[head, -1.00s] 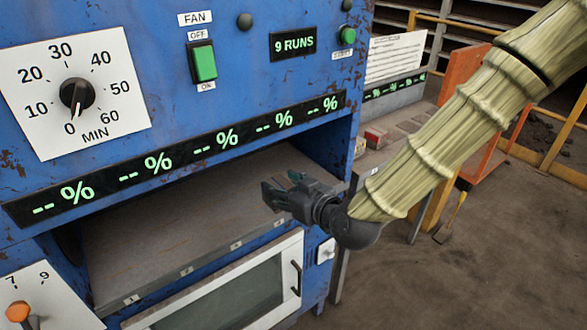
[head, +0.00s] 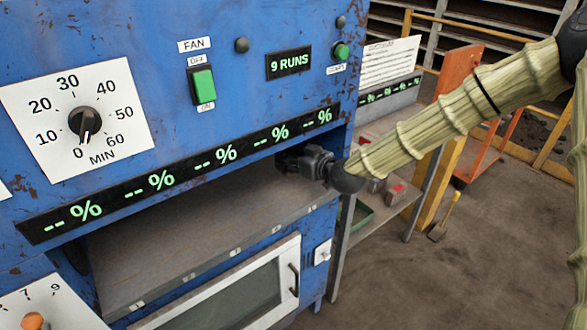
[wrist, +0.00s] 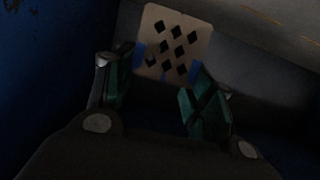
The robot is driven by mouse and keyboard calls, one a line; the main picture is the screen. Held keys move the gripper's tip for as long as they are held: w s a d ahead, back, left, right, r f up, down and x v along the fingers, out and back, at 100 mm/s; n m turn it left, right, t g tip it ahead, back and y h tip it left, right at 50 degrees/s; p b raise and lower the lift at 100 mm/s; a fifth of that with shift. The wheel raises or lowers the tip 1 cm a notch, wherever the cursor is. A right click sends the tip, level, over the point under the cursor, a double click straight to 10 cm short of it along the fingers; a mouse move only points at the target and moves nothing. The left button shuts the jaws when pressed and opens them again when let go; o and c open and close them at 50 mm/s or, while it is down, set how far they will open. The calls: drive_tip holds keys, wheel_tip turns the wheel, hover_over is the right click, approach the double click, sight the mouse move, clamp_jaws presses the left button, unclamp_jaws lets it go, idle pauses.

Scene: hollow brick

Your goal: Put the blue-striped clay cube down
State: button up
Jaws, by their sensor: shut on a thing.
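The blue-striped clay cube (wrist: 170,42) shows in the wrist view as a pale tan block with several dark diamond-shaped holes and blue at its sides. It sits between the green-padded fingers of my gripper (wrist: 160,82), which is shut on it. In the head view my gripper (head: 286,158) reaches into the right end of the blue machine's opening, just under the display strip and over the grey shelf (head: 190,250). The cube is hidden in the head view. I cannot tell whether it touches the shelf.
The display strip (head: 190,172) overhangs the opening just above my gripper. An oven-like door (head: 220,300) lies below the shelf. A side table (head: 375,215) with reddish blocks stands to the right. The visible left and middle of the shelf are bare.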

drive_tip(key=shift+f+p, duration=0.8)
drive_tip(key=shift+f, duration=1.8)
drive_tip(key=shift+w+f+p, duration=0.15)
drive_tip(key=shift+f+p, duration=0.15)
drive_tip(key=shift+f, duration=0.1)
drive_tip(key=shift+f, duration=0.15)
drive_tip(key=o, duration=1)
drive_tip(key=shift+o, duration=0.2)
drive_tip(key=b+v, duration=0.2)
drive_tip(key=v, duration=1)
drive_tip(key=shift+b, duration=0.35)
